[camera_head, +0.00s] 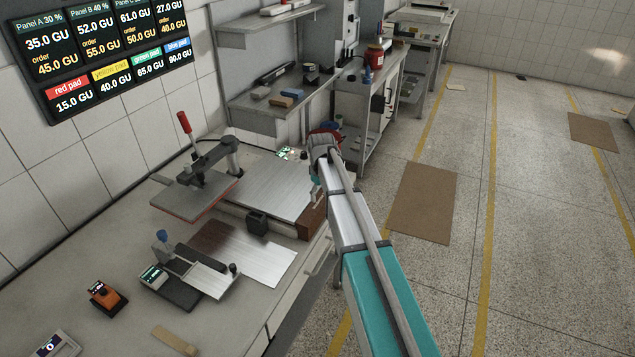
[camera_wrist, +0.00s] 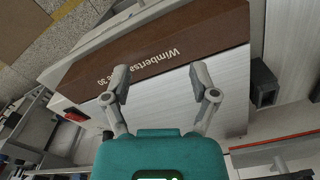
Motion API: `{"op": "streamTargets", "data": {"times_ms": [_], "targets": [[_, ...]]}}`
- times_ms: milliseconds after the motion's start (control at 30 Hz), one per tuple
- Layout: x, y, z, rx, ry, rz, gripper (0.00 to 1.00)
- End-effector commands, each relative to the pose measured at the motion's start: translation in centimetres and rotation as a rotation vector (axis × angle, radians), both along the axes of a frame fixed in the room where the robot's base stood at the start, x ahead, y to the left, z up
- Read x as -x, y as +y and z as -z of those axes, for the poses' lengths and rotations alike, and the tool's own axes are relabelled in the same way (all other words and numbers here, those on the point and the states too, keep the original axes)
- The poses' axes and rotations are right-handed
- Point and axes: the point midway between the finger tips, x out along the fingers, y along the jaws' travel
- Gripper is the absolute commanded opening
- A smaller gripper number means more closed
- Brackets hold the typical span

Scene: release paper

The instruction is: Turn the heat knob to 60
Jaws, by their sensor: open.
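The heat press with a red-handled lever (camera_head: 184,123) stands on the bench, its flat plate (camera_head: 195,195) raised at the left of a metal bed (camera_head: 272,185). I cannot make out a heat knob for certain. A small dark box (camera_head: 257,222) sits at the bed's front edge; it seems to show in the wrist view (camera_wrist: 263,86). My gripper (camera_wrist: 160,78) is open and empty, its two fingers spread over a brown panel (camera_wrist: 150,55) with partly readable white lettering. In the head view my wrist hides most of the gripper, by the bed's right end.
An orange box (camera_head: 107,297) is at left. A wall display (camera_head: 105,50) lists panel values.

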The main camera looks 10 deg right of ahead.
Motion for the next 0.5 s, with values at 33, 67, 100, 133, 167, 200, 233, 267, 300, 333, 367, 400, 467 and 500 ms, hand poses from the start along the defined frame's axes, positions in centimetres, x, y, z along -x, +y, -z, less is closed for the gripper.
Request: {"op": "streamTargets", "data": {"times_ms": [33, 67, 100, 133, 167, 200, 233, 267, 300, 333, 367, 400, 467, 500], "targets": [[2.8, -0.1, 0.8, 0.0, 0.0, 0.033, 0.76], [3.9, -0.2, 1.1, 0.0, 0.0, 0.056, 0.76], [5.7, -0.3, 1.5, 0.0, 0.0, 0.09, 0.76], [7.1, -0.3, 1.8, 0.0, 0.0, 0.117, 0.76], [8.5, -0.4, 2.1, 0.0, 0.0, 0.145, 0.76], [10.3, -0.4, 2.6, 0.0, 0.0, 0.182, 0.76], [11.7, -0.5, 2.9, 0.0, 0.0, 0.21, 0.76], [13.0, -0.6, 3.2, 0.0, 0.0, 0.238, 0.76], [14.8, -0.6, 3.5, 0.0, 0.0, 0.276, 0.76], [16.1, -0.7, 3.8, 0.0, 0.0, 0.302, 0.76], [17.3, -0.7, 4.1, 0.0, 0.0, 0.328, 0.76], [18.8, -0.8, 4.4, 0.0, 0.0, 0.362, 0.76], [20.8, -0.8, 4.8, 0.0, 0.0, 0.409, 0.76], [22.0, -0.9, 5.1, 0.0, 0.0, 0.436, 0.76]]}}
